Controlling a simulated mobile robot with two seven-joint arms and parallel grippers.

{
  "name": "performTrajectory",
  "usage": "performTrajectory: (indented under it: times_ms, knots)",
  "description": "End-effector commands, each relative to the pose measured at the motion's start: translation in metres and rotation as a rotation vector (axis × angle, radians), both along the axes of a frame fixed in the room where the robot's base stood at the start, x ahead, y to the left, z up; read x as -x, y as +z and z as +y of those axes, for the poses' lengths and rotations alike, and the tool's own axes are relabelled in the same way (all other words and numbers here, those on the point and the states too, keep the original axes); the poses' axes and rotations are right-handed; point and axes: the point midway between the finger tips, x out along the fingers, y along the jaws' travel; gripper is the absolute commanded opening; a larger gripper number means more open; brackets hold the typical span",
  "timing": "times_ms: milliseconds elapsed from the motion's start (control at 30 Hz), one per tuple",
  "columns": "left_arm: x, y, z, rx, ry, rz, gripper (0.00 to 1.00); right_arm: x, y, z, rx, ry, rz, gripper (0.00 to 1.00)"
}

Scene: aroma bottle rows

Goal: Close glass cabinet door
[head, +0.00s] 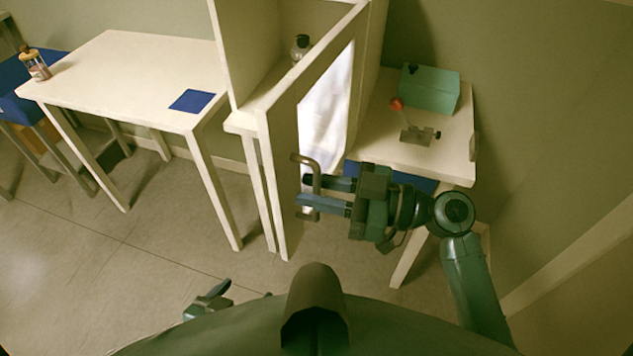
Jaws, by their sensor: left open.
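The glass cabinet door (282,165) stands open, swung out toward me, with its pale frame seen at an angle and a bright glass pane (325,110). Its curved brown handle (316,176) is on the near part of the frame. My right gripper (303,192) reaches in from the right, with its two blue fingers at the handle. The fingers are apart with a gap between them; contact with the handle is unclear. My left gripper (208,301) is open and low at the bottom left, away from the door and partly hidden by my body.
A dark-capped bottle (300,47) stands inside the cabinet (243,50). A white table (130,75) with a blue mat (192,101) stands left. A right-hand table (455,150) holds a teal box (429,88) and a red-knobbed device (415,130). The floor in front is clear.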

Motion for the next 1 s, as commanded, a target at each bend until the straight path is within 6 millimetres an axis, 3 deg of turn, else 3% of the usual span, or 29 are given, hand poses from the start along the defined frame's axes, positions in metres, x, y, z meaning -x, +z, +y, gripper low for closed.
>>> performTrajectory:
  times_ms: [300, 600, 1000]
  knots:
    - [-0.0021, 0.0001, -0.0012, 0.011, 0.015, 0.002, 0.70, -0.0005, -0.0002, 0.0030, 0.000, 0.000, 0.000, 0.25]
    - [-0.0017, 0.0003, -0.0026, 0.013, 0.012, 0.002, 0.70, -0.0004, -0.0003, 0.0027, 0.000, 0.000, 0.001, 0.01]
    - [-0.0023, 0.0031, -0.0030, 0.011, 0.007, -0.003, 0.70, -0.0004, -0.0004, 0.0026, 0.000, 0.000, 0.001, 0.00]
